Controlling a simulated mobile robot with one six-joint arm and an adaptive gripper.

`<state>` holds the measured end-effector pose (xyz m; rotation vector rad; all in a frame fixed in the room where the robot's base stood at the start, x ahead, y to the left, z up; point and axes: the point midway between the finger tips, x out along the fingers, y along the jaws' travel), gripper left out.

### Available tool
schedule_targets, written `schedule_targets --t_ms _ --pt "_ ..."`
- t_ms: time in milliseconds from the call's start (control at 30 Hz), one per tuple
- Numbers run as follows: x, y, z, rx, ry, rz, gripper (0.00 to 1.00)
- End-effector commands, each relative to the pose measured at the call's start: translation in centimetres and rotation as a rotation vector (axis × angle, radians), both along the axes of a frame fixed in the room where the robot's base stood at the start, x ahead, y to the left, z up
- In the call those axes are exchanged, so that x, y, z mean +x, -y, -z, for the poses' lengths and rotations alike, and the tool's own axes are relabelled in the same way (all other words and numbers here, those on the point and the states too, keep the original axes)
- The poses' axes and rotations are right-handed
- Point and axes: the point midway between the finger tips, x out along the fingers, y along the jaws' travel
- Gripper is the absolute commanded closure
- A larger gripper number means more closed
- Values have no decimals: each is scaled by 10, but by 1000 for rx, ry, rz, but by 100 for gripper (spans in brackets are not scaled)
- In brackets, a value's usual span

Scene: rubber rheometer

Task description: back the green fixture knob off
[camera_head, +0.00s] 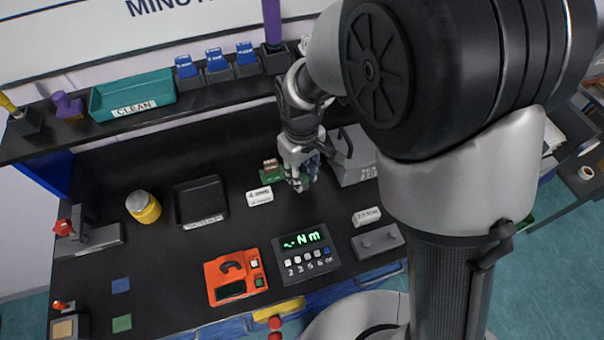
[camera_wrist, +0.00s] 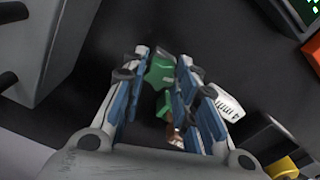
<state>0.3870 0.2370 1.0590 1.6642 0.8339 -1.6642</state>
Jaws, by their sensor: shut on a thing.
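The green fixture (camera_head: 267,175) sits on the black bench, with a small brown part on top. My gripper (camera_head: 299,184) points down at its right side. In the wrist view, my gripper (camera_wrist: 162,66) has its two blue-padded fingers on either side of the green knob (camera_wrist: 159,73) and is shut on it. More green and the brown part (camera_wrist: 174,134) show lower between and behind the fingers. The fingers hide much of the fixture, and I cannot tell how far the knob is turned.
A white label block (camera_head: 259,196) lies just in front of the fixture. A grey machine (camera_head: 352,165) stands close on the right. A black tray (camera_head: 200,202) and a yellow-bodied jar (camera_head: 144,208) are on the left. A torque display (camera_head: 305,255) and orange device (camera_head: 235,277) lie nearer.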

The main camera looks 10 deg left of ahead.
Motion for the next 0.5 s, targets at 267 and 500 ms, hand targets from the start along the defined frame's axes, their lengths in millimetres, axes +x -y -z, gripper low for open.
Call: schedule_targets --t_ms 267,500 --pt "0 0 0 0 0 -24 97" --pt "0 0 0 0 0 -225 97"
